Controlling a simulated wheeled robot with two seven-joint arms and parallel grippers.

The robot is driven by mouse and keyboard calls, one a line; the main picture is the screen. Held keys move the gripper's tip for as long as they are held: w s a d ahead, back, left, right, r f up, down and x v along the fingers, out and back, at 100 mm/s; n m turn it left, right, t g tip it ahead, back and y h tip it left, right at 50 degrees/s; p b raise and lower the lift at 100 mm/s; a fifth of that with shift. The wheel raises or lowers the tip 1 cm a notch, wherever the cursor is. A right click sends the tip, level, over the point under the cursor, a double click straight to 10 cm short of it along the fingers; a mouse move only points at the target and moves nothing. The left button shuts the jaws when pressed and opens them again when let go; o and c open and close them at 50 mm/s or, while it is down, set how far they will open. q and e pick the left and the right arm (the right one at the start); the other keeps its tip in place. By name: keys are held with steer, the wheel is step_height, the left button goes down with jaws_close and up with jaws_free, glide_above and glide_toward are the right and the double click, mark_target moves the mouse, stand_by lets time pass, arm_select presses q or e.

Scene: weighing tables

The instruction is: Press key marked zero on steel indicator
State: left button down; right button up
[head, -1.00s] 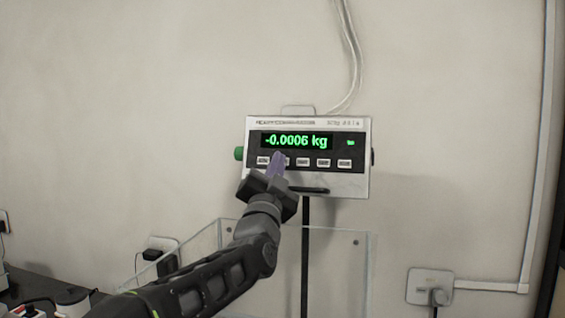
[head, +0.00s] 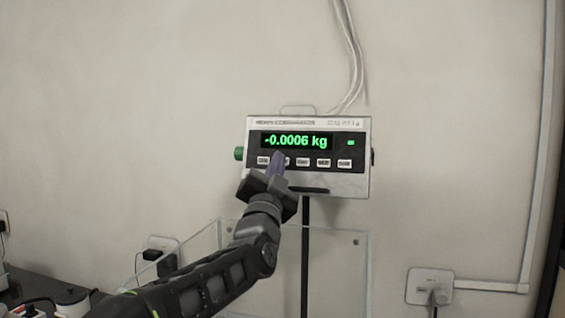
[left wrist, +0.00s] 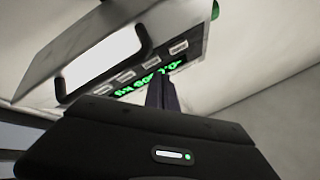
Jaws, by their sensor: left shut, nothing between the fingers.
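The steel indicator (head: 308,182) hangs on a dark post in front of the wall, its green display (head: 296,141) reading -0.0006 kg. A row of several pale keys (head: 303,162) runs under the display; their labels are too small to read surely. My left gripper (head: 277,157) is shut and empty, its purple fingertips over the second key from the left, which they partly hide. In the left wrist view the fingertips (left wrist: 163,85) reach up to the key row of the indicator (left wrist: 110,45). I cannot tell whether they touch the key. My right gripper is not in view.
A clear-walled box (head: 340,262) stands below the indicator, around the post (head: 305,240). A wall socket (head: 430,286) with a plug is at the lower right. Dark bench clutter lies at the lower left. Cables run up the wall above the indicator.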

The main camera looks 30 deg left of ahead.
arm_select(q)
steer(key=shift+w+a+f, duration=0.15)
steer(key=shift+w, duration=0.25)
steer(key=shift+w+a+f, duration=0.1)
steer(key=shift+w, duration=0.2)
stand_by(1.0)
steer(key=shift+s, duration=0.1)
steer(key=shift+s+b, duration=0.3)
steer(key=shift+b, duration=0.1)
steer(key=shift+s+d+r, duration=0.2)
steer(key=shift+s, duration=0.1)
steer(key=shift+s, duration=0.1)
